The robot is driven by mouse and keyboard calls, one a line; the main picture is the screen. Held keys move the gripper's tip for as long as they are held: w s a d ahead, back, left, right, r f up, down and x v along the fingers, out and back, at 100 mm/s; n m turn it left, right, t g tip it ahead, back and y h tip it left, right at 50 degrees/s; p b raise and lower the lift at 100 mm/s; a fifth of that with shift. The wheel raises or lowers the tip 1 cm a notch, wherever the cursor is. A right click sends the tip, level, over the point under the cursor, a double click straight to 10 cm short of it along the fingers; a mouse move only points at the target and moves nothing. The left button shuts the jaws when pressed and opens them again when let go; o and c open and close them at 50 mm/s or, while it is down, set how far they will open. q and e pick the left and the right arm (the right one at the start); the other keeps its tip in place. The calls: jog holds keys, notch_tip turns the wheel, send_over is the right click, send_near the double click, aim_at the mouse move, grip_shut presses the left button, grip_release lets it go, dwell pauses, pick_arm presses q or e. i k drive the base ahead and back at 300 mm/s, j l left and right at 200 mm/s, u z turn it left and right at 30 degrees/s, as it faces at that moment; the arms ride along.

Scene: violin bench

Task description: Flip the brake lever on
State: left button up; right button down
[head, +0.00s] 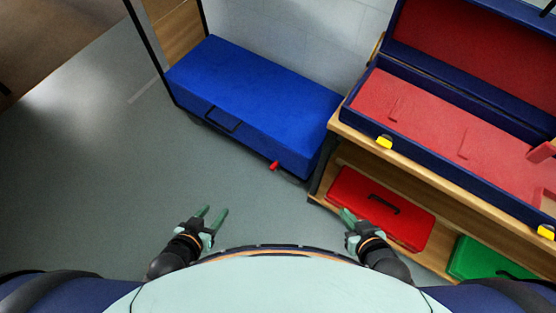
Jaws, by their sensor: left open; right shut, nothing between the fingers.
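A small red lever (274,165) sticks out low at the front of the blue padded chest (255,95), near its right end; it looks like the brake lever. I cannot tell from this view which position it is in. My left gripper (212,214) is open and empty over the floor, below and to the left of the lever. My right gripper (346,216) is shut and empty, below and to the right of the lever, near the shelf's left end. Neither gripper touches anything.
A wooden shelf unit (325,199) stands at the right. An open dark-blue case with red lining (430,115) lies on top. A red case (365,205) and a green case (475,258) sit on its lower level. Grey floor (110,190) is clear at the left.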

aim_at(275, 166)
jog(key=i+j+z, duration=0.15)
jog(key=j, duration=0.2)
jog(key=i+j+z, duration=0.25)
jog(key=i+j, duration=0.15)
jog(key=j, duration=0.3)
jog(key=i+j+z, duration=0.15)
jog(key=j, duration=0.25)
